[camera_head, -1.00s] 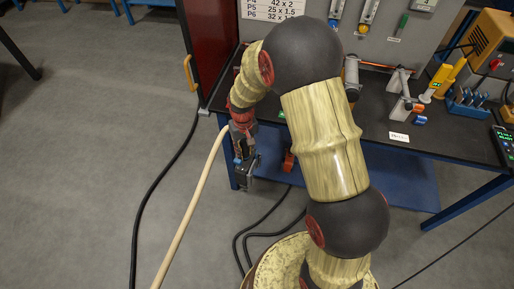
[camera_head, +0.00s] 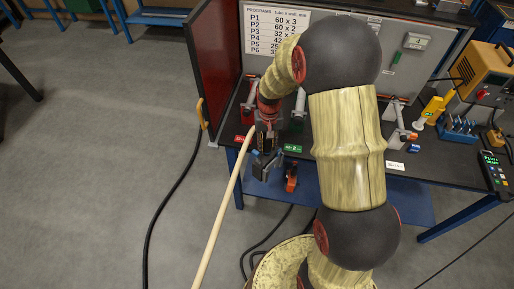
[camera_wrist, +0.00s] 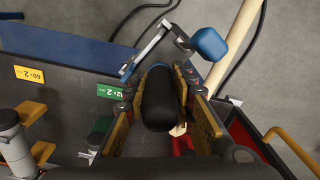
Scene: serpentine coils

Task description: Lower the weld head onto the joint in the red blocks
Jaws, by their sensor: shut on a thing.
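My gripper (camera_head: 267,140) hangs at the front edge of the dark bench (camera_head: 440,168), left of the middle. In the wrist view its yellow-padded fingers (camera_wrist: 165,95) are closed around a black cylinder, seemingly the handle of the weld head (camera_wrist: 160,112). A grey bracket with a blue end (camera_wrist: 209,44) projects beyond the fingers; I cannot tell whether it belongs to the head. A red block (camera_wrist: 182,143) shows partly beneath the gripper in the wrist view, mostly hidden. The joint and any contact with the head are hidden.
A green label (camera_head: 292,148) and a red label (camera_head: 240,138) sit on the bench's front edge. An orange part (camera_head: 291,178) hangs below it. A beige hose or pole (camera_head: 222,212) slants from the gripper toward the floor. A red panel (camera_head: 213,65) stands left; open floor lies beyond.

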